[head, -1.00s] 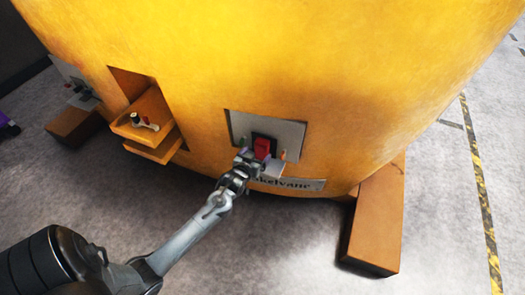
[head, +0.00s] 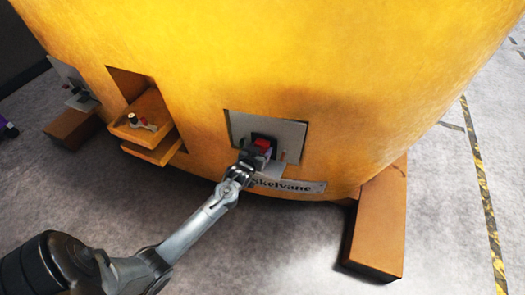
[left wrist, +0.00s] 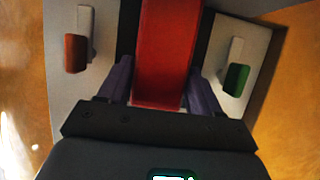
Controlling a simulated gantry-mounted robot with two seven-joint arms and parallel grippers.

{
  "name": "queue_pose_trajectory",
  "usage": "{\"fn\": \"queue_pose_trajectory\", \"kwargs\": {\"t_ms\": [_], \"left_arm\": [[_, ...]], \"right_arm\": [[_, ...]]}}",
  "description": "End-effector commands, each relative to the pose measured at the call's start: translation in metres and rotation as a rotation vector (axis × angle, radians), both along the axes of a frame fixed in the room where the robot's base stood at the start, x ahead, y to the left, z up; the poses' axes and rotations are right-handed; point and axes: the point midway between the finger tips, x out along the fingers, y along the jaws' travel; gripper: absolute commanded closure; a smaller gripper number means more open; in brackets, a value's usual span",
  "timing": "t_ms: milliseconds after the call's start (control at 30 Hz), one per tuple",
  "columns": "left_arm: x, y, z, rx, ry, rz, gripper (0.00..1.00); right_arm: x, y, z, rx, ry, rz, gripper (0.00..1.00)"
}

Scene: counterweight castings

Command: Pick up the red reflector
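The red reflector (head: 262,144) is at the light grey recessed panel (head: 282,131) in the yellow casting. My left gripper (head: 257,157) is at the reflector and hides its lower part in the head view. In the left wrist view, the reflector (left wrist: 165,52) runs between the two dark purple fingers (left wrist: 160,78), one close on each side. Whether both fingers press on it cannot be told. A dark backing shows behind it. My right gripper is not in view.
In the left wrist view, a red-brown handle (left wrist: 75,54) and a green handle (left wrist: 236,79) flank the fingers. An orange shelf (head: 150,108) holds small parts. A nameplate (head: 288,186) sits below the panel. A brown block foot (head: 376,222) stands at the right.

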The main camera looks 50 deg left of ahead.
Motion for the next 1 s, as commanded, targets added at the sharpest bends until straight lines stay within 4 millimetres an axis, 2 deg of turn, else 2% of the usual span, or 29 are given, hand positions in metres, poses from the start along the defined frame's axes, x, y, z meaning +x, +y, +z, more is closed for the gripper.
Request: {"fn": "queue_pose_trajectory", "kwargs": {"t_ms": [33,100,133,467,667,1000], "left_arm": [[0.000,0.000,0.000,0.000,0.000,0.000,0.61],[0.000,0.000,0.000,0.000,0.000,0.000,0.72],[0.000,0.000,0.001,0.001,-0.002,0.000,0.74],[0.000,0.000,0.003,0.000,-0.002,0.000,0.74],[-0.004,-0.002,0.012,0.000,-0.002,0.000,0.74],[-0.003,-0.001,0.062,0.002,-0.004,0.000,0.74]], "right_arm": [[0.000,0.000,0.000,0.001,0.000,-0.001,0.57],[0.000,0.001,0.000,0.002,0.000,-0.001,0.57],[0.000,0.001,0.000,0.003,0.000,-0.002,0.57],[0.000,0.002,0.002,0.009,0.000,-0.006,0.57],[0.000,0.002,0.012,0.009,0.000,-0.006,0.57],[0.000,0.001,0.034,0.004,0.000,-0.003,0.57]]}}
